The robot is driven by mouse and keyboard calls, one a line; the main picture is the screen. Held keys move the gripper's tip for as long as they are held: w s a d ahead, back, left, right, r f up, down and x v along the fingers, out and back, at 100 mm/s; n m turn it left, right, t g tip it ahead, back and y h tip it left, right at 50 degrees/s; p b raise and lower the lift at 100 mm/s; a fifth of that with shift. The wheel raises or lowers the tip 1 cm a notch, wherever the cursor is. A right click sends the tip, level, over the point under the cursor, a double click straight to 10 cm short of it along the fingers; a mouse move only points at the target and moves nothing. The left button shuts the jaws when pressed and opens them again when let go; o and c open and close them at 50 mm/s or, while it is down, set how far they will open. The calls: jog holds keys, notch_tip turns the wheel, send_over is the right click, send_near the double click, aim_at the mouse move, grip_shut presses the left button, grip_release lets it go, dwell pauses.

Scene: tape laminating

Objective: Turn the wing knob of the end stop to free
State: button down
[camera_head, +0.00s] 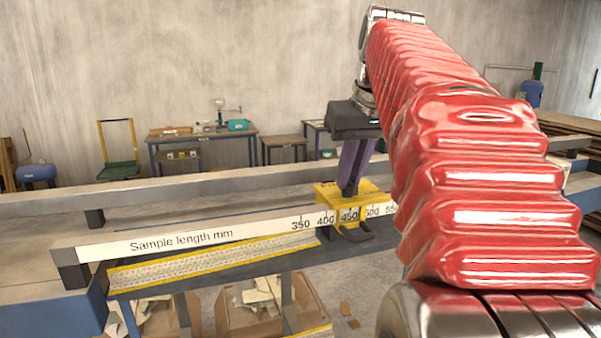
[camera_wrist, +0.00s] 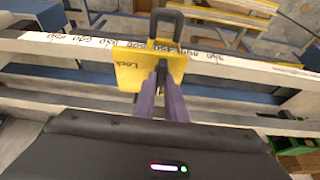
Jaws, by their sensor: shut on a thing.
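The end stop (camera_head: 325,196) is a yellow block straddling the scale rail, around the 400 to 450 marks in the head view. It has a dark loop handle (camera_head: 356,234) at its front. In the wrist view the yellow end stop (camera_wrist: 129,72) shows the word "Lock" on its top, left of my fingers. My gripper (camera_head: 348,191) points down onto the top of the block with its purple fingers close together. In the wrist view the fingertips (camera_wrist: 162,68) are shut on the wing knob, which they hide. Its angle cannot be made out.
The white scale strip (camera_head: 180,241) reads "Sample length mm" and runs along the front rail. A second grey rail (camera_head: 200,187) lies behind it. Cardboard boxes (camera_head: 250,318) stand below. Workbenches (camera_head: 205,138) line the back wall.

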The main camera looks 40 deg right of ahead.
dwell(0.3)
jog(key=c, duration=1.8)
grip_release()
jog(key=v, duration=1.3)
jog(key=shift+r, duration=0.3)
